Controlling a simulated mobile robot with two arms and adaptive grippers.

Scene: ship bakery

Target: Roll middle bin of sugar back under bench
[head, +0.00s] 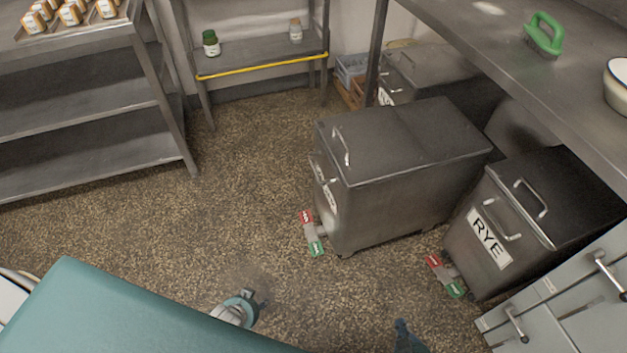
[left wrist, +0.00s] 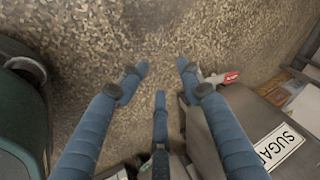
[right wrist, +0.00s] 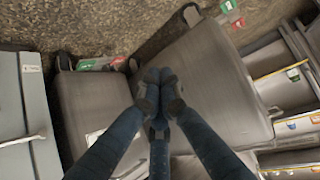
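The middle bin (head: 410,150) is a grey metal box with a flat lid, standing out from under the bench (head: 450,25) between two other bins. Its front label is seen too edge-on to read in the head view. A bin front with a SUGAR label (left wrist: 280,145) shows in the left wrist view. My left gripper (head: 250,305) is low over the floor, left of the middle bin's front and apart from it. Its fingers (left wrist: 160,70) are spread and empty. My right gripper (head: 405,335) is at the bottom edge; its fingertips (right wrist: 160,85) are together, nothing visible between them.
The RYE bin (head: 530,220) stands to the right, near grey drawers (head: 560,300). Another bin (head: 440,72) is behind the middle one. Red and green pedals (head: 312,230) stick out at the middle bin's foot. Shelving (head: 95,110) stands left; the floor between is clear.

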